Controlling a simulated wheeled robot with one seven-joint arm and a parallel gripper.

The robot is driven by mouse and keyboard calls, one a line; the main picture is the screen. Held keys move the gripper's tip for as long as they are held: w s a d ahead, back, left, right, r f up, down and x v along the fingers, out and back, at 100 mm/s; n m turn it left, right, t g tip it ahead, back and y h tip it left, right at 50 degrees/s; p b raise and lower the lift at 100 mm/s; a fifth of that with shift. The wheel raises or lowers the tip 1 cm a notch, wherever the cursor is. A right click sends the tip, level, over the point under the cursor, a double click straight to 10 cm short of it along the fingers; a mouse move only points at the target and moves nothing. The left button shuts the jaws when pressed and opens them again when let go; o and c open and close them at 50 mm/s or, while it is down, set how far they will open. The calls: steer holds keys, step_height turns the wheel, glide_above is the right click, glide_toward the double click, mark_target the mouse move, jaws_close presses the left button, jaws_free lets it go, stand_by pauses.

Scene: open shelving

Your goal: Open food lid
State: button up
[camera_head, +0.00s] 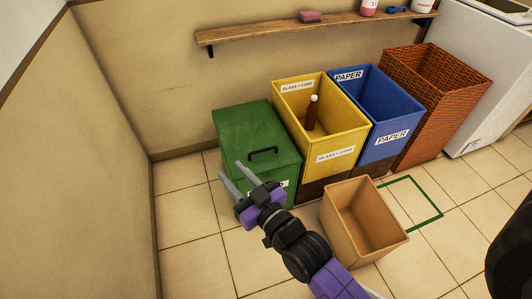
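The green food bin (275,172) stands at the left end of the row of bins by the wall. Its green lid (238,124) is closed and lies flat on top. A black bar handle (263,152) is on the lid near its front edge. The white label (284,184) on its front is mostly hidden by my arm. My gripper (230,169) is open and empty, its two grey fingers apart. In the picture it is in front and left of the bin, and the fingers are apart from the handle.
A yellow bin (327,168) with a brown bottle (311,112), a blue bin (382,148) and a wicker basket (425,120) stand to the right. An empty tan bin (365,200) stands in front. A wooden shelf (270,28) is above. The left floor (190,215) is clear.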

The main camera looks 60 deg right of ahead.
steer(key=w+d+f+n+g+b, duration=0.2)
steer(key=w+d+f+b, duration=0.4)
steer(key=w+d, duration=0.75)
steer(key=w+d+f+n+g+b, duration=0.35)
steer(key=w+d, duration=0.45)
steer(key=d, duration=0.3)
steer(key=n+g+y+b, duration=0.2)
steer(key=n+g+y, duration=0.2)
steer(key=n+g, duration=0.55)
glide_above(266, 149)
steer(key=s+a, duration=0.1)
step_height(266, 149, down, 10)
steer(key=f+m, duration=0.1)
steer(key=b+x, duration=0.3)
steer(key=x, duration=0.3)
steer(key=shift+s+d+f, duration=0.1)
jaws_close()
